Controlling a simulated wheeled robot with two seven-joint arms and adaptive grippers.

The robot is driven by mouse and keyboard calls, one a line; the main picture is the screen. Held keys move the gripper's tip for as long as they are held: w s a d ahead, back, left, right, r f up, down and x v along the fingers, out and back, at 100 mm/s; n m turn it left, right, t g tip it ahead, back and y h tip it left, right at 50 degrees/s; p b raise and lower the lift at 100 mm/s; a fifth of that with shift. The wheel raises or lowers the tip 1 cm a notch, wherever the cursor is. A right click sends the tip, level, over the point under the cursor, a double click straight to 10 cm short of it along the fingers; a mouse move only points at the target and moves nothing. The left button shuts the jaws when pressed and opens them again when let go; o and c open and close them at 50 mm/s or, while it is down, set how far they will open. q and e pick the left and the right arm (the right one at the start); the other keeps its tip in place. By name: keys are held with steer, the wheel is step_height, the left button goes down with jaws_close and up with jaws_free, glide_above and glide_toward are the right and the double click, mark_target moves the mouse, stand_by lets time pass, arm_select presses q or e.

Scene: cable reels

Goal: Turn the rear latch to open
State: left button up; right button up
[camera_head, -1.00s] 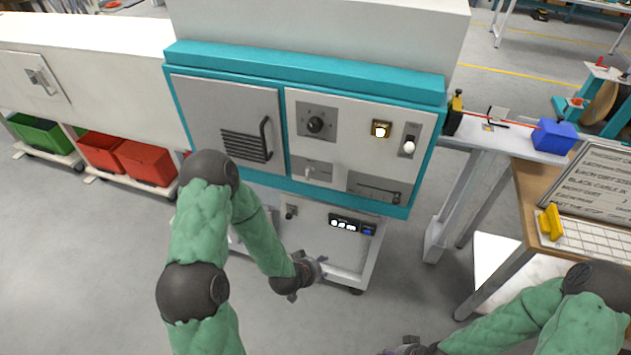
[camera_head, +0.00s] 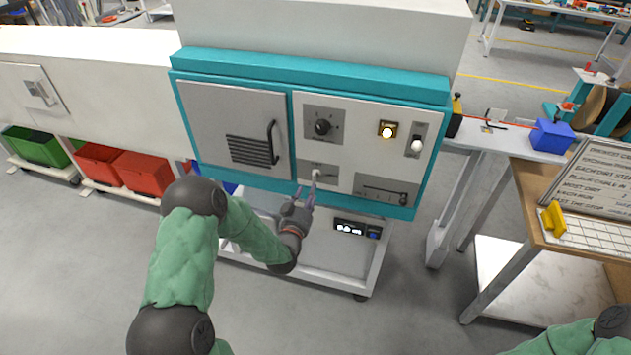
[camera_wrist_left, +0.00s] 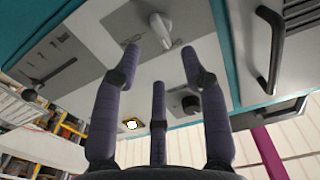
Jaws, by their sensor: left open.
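A small pale lever-like latch (camera_head: 318,174) sits on a grey plate low on the machine's front panel. In the left wrist view the latch (camera_wrist_left: 161,30) points down, just beyond the fingertips. No label tells whether it is the rear one. My left gripper (camera_head: 304,192) is just below and in front of it in the head view. In the left wrist view the left gripper (camera_wrist_left: 160,62) has its fingers spread and nothing between them; I see no clear contact with the latch. My right gripper is out of view; only a piece of that arm shows at the bottom right.
Near the latch are a round black knob (camera_head: 322,127), a lit button (camera_head: 388,130), a white-tipped switch (camera_head: 416,146) and a slider (camera_head: 387,191). A grey door with a dark handle (camera_head: 273,142) is to the left. Another latch (camera_head: 41,88) is on the white cabinet.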

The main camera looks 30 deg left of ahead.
mark_target(314, 179)
arm_select(q)
steer(key=b+x, duration=0.1)
steer(key=x, duration=0.6)
steer(key=shift+w, duration=0.2)
jaws_close()
